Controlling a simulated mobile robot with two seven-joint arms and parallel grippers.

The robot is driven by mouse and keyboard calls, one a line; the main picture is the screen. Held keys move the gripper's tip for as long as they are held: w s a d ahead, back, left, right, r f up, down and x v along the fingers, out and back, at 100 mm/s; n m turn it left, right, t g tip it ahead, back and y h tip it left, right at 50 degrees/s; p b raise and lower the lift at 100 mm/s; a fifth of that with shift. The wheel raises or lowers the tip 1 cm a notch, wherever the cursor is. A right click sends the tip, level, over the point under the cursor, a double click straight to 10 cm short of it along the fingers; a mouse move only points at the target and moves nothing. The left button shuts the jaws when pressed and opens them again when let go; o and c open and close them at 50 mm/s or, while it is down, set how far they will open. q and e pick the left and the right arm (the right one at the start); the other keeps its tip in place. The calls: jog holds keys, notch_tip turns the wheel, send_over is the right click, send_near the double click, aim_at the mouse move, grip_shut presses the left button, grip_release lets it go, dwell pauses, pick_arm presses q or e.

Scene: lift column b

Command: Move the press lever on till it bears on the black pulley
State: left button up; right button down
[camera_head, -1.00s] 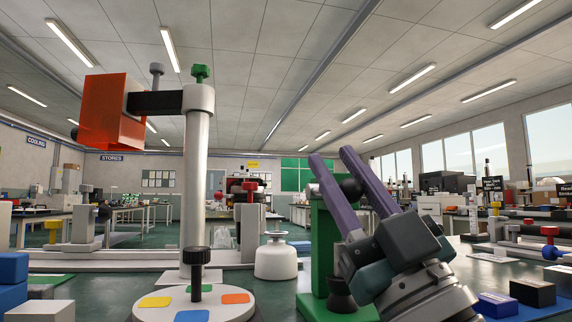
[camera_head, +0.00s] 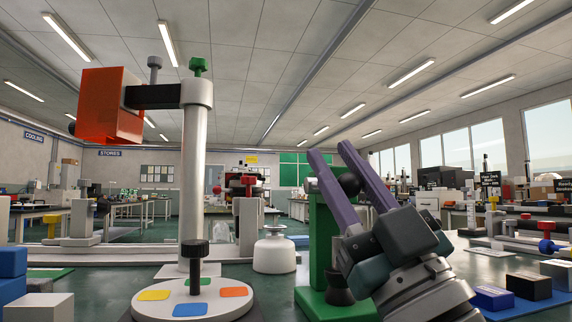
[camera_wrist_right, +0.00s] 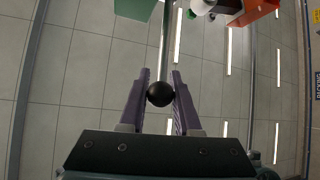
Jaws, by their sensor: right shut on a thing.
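The green press (camera_head: 320,238) stands right of centre in the head view, partly behind my right gripper. Its lever is a thin rod (camera_wrist_right: 164,48) in the right wrist view, with a black ball knob (camera_wrist_right: 160,94) at its end. My right gripper (camera_wrist_right: 160,92) has its two purple fingers shut on that knob, one on each side; the knob also shows in the head view (camera_head: 349,184). A black waisted piece (camera_head: 338,289), seemingly the pulley, sits on the press's green base. Whether anything bears on it is hidden. My left gripper is out of view.
A white turntable (camera_head: 220,308) with coloured patches and a black knob stands left of the press. Behind it rises a white column (camera_head: 195,150) with an orange box (camera_head: 100,105). A white weight (camera_head: 274,254) is near the press. Blocks (camera_head: 528,286) lie at right.

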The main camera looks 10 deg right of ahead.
aim_at(354, 193)
jog(key=shift+f, duration=0.1)
dwell(0.5)
jog(key=c, duration=1.1)
grip_release()
jog(key=o, duration=0.3)
jog(key=shift+s+f, duration=0.1)
jog(key=shift+s, duration=0.2)
jog(key=shift+o, duration=0.9)
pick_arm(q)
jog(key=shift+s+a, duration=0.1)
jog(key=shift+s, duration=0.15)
pick_arm(e)
jog(key=shift+w, duration=0.1)
jog(key=shift+f, duration=0.2)
jog(key=v, duration=0.2)
jog(key=shift+s+d+f, duration=0.15)
jog(key=shift+s+f, duration=0.1)
jog(key=shift+s, duration=0.1)
pick_arm(q)
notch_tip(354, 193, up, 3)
jog(key=p, duration=0.3)
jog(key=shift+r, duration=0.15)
pick_arm(e)
jog(key=s+d, duration=0.4)
jog(key=s, duration=0.7)
jog(key=shift+s+r, duration=0.15)
